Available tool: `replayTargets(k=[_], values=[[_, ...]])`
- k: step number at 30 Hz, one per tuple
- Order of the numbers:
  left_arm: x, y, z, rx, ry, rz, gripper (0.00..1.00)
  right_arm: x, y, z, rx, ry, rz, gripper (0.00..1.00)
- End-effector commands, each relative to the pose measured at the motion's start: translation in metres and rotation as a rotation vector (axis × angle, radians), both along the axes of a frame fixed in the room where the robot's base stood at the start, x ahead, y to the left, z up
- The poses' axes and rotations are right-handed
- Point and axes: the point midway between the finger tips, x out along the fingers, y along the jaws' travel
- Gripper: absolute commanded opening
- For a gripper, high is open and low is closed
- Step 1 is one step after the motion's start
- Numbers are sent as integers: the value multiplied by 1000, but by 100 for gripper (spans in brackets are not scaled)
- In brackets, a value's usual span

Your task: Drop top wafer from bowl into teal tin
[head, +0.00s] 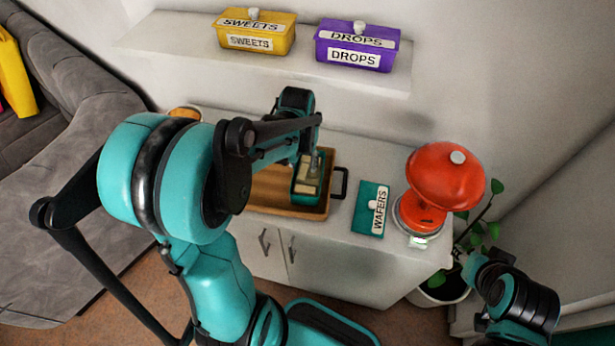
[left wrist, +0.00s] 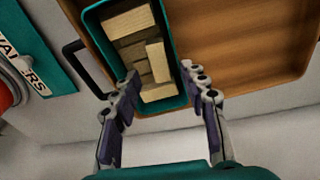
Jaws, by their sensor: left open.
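The teal tin (head: 296,200) stands open on the wooden tray, partly hidden by my left arm. In the left wrist view the teal tin (left wrist: 181,98) holds several pale wafers (left wrist: 155,60), some lying across others. My left gripper (left wrist: 164,78) is open at the near end of the tin, one fingertip to each side of it, with nothing held between the fingers. A small tan round thing (head: 185,112) shows behind my left arm. It may be the bowl, but most of it is hidden and I cannot see its contents. My right gripper is not in view.
The wooden tray (left wrist: 250,50) has bare room beside the tin and a black handle (head: 340,183). A teal lid marked WAFERS (head: 366,222) lies right of it. Yellow (head: 275,39) and purple (head: 382,38) tins sit on the shelf above.

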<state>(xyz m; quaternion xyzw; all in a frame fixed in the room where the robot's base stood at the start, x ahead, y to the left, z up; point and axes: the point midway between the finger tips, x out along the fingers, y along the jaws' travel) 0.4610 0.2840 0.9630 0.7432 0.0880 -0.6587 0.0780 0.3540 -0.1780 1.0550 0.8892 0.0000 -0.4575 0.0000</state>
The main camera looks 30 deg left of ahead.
Motion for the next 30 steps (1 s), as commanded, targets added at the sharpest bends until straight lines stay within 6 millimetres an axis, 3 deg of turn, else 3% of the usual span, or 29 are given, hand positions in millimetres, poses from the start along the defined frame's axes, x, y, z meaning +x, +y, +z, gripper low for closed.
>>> replayTargets(k=[16,21,30], values=[[-12,-3,99,0,0,0,44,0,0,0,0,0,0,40],[-14,-3,113,0,0,0,44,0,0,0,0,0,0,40],[-14,-3,115,0,0,0,44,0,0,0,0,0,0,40]])
